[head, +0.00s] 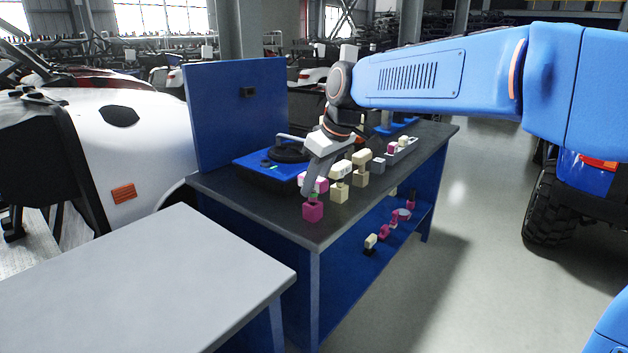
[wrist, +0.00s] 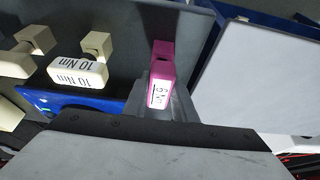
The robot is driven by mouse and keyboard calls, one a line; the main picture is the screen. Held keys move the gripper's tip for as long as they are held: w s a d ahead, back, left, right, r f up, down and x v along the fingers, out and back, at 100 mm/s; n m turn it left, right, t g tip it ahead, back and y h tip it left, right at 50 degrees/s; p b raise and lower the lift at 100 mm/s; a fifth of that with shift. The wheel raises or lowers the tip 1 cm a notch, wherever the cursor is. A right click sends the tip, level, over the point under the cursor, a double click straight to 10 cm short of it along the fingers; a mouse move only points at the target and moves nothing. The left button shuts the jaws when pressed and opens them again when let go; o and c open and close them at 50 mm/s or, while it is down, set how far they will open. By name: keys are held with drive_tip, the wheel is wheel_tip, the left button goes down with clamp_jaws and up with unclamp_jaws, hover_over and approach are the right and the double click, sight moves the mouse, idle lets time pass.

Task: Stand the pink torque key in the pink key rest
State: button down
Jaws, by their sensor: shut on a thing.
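The pink torque key (head: 321,184) has a T-like head. In the wrist view its pink handle (wrist: 161,85) carries a white label. My gripper (head: 312,188) is shut on it, with grey fingers on both sides of the handle in the wrist view (wrist: 160,103). The pink key rest (head: 313,211) is a small block near the front corner of the dark bench top. The key is upright over this rest, in line with it. I cannot tell whether its lower end is inside the rest or just above it; my fingers partly hide it.
Cream keys (head: 341,169) stand in cream rests (head: 339,192) close to the right. A grey block (head: 378,165) and a tray (head: 402,151) with small pieces lie farther back. A blue device (head: 268,171) sits behind. Pink and cream pieces (head: 384,231) lie on the lower shelf.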

drive_tip(key=shift+f, duration=0.1)
drive_tip(key=c, duration=1.4)
unclamp_jaws()
drive_tip(key=shift+o, duration=0.2)
drive_tip(key=v, duration=1.7)
drive_tip(key=s+d+f+m+t+h, duration=0.15)
drive_tip(key=s+d+f+m, duration=0.35)
drive_tip(key=s+d+f, duration=0.75)
drive_tip(key=s+d+f+m+h, duration=0.1)
drive_tip(key=s+d+f+m, duration=0.1)
drive_tip(key=s+d+f, duration=0.4)
drive_tip(key=s+d+f+m+h, duration=0.1)
drive_tip(key=s+d+f+m, duration=0.2)
drive_tip(key=f, duration=0.8)
drive_tip(key=s+d, duration=0.2)
drive_tip(key=s, duration=0.2)
drive_tip(key=shift+s+d, duration=0.25)
drive_tip(key=shift+d, duration=0.15)
